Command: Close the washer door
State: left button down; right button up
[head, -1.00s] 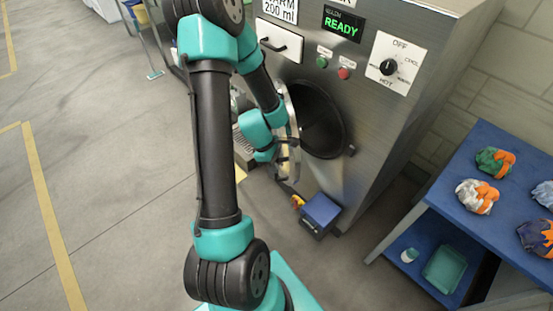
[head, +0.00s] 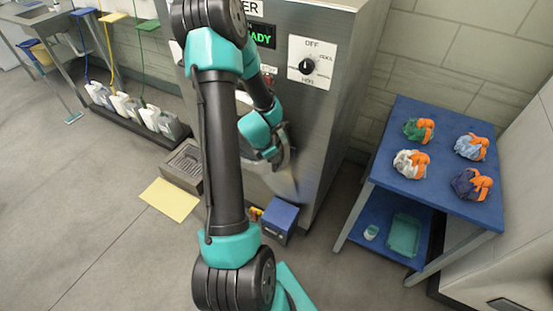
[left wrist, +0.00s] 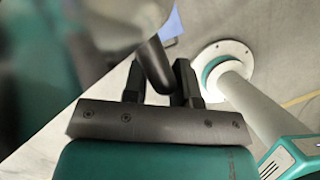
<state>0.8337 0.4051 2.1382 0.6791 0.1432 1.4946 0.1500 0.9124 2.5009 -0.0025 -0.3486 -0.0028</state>
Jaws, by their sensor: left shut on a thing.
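The washer (head: 325,110) is a steel cabinet with a dial and a green "READY" display. Its round door (head: 243,99) lies close against the front, mostly hidden behind my left arm. The dark opening does not show, and I cannot tell whether the door is fully latched. My left gripper (head: 281,156) is at the right side of the door. In the left wrist view, my left gripper (left wrist: 158,80) is shut on the dark rounded door handle (left wrist: 154,62), which sits between its fingers. My right gripper is not in view.
A blue table (head: 385,115) with several bundled bags stands to the right. A small blue box (head: 281,218) is on the floor below the washer. Jugs (head: 160,122) stand in a rack at the back left. The floor at left is largely clear.

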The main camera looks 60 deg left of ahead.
pick_arm(q)
jog(key=shift+w+d, duration=0.2)
jog(key=shift+w, duration=0.1)
jog(key=c, duration=1.1)
grip_release()
jog(key=shift+w, duration=0.15)
jog(key=shift+o, duration=0.2)
jog(key=shift+a+r, duration=0.15)
jog(key=shift+a, duration=0.05)
jog(key=shift+r, duration=0.1)
jog(key=v, duration=1.7)
jog(key=shift+s, duration=0.2)
jog(key=shift+d, duration=0.1)
